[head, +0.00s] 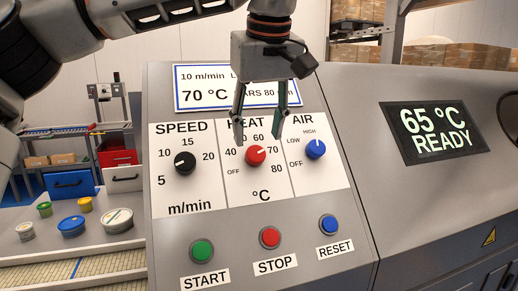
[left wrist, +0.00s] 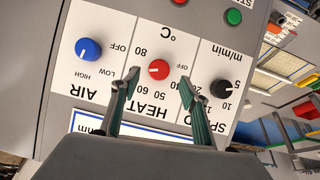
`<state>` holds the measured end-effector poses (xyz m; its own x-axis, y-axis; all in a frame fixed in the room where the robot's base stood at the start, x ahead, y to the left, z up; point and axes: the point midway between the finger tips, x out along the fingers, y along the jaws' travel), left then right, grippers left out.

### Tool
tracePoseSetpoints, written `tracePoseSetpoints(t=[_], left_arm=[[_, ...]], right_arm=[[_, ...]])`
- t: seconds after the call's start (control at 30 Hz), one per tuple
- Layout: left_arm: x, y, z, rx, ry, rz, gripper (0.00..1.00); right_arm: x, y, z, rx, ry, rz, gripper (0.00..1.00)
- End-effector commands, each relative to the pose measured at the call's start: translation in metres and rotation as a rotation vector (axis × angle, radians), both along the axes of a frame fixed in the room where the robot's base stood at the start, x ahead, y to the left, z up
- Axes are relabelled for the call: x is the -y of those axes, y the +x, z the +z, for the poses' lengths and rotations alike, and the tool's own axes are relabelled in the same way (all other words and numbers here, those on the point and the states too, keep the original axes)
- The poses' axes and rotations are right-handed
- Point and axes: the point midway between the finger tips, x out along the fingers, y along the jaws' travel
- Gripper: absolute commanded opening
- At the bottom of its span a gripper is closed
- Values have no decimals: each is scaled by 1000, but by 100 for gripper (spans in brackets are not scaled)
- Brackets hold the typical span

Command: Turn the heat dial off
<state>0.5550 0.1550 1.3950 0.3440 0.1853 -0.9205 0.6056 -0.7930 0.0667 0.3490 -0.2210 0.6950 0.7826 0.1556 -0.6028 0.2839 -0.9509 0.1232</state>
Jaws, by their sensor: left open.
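The red heat dial (head: 255,156) sits in the middle of the white label panel, under the word HEAT. Its white mark points up and right, roughly toward the 70; OFF is printed at its lower left. The dial also shows in the left wrist view (left wrist: 158,69), upside down. My left gripper (head: 258,140) is open, pointing down at the panel. Its two fingers are on either side of the dial's upper part, with a gap to it; whether the tips touch the panel I cannot tell. My right gripper is not in view.
The black speed dial (head: 185,163) is left of the heat dial and the blue air dial (head: 315,149) right. Below are a green START button (head: 202,251), a red STOP button (head: 270,237) and a blue RESET button (head: 328,224). A screen (head: 436,132) reads 65 °C READY.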

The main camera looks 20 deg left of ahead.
Motion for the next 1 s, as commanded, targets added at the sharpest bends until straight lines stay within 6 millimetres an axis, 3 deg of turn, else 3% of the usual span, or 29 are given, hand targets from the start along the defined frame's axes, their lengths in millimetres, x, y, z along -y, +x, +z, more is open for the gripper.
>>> tracePoseSetpoints(t=[0.3, 0.73, 0.9, 1.0], left_arm=[[-9, 16, -45, -5, -1, 0, 45], [-11, 20, -55, -1, -1, 1, 45], [-11, 20, -55, -1, -2, 1, 6], [-11, 20, -55, -1, -2, 1, 6]], right_arm=[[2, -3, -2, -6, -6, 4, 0], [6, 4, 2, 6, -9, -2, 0], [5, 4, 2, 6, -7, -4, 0], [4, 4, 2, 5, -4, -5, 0]])
